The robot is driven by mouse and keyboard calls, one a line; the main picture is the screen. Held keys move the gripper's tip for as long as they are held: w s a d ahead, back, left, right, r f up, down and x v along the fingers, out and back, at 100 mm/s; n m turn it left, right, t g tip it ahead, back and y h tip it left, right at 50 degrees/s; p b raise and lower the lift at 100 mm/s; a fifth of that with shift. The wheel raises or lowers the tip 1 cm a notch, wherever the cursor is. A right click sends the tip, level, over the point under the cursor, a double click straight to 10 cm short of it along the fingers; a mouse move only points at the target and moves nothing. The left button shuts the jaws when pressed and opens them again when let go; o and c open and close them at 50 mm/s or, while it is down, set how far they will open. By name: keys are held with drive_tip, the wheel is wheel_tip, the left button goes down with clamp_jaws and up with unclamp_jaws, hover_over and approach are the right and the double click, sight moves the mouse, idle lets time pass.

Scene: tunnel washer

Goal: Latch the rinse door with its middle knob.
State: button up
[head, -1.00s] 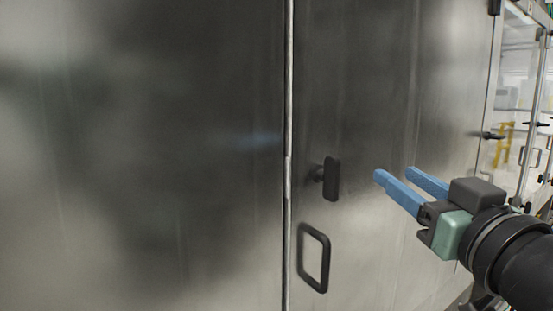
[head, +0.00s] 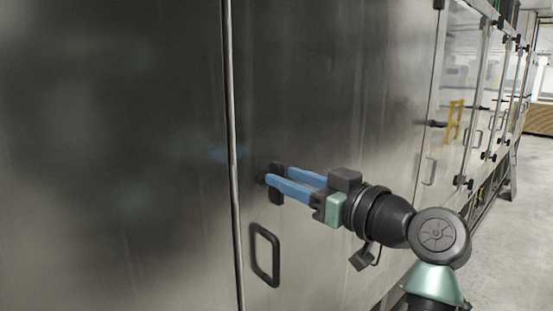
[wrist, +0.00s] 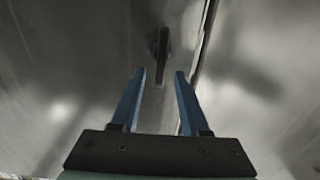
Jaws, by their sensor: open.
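The rinse door (head: 335,90) is a tall brushed-steel panel, flush beside a vertical seam on its left. Its middle knob (head: 277,198) is a black T-shaped handle standing upright, partly hidden by my fingers in the head view. My gripper (head: 280,175) has two blue fingers, open and pointing at the knob. In the wrist view the knob (wrist: 163,50) stands upright ahead, its lower end between the fingertips (wrist: 160,73) with a gap on each side. I cannot tell whether the tips reach past the knob's face. Nothing is gripped.
A black D-shaped pull handle (head: 264,255) sits below the knob near the seam (head: 233,150). Another steel panel (head: 110,150) is to the left. Glazed doors (head: 455,90) with handles and knobs run off to the right. Open grey floor (head: 500,250) lies at the right.

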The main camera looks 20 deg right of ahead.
sight(282, 176)
drive_tip(key=shift+p+x, duration=0.55)
drive_tip(key=shift+x, duration=1.2)
clamp_jaws()
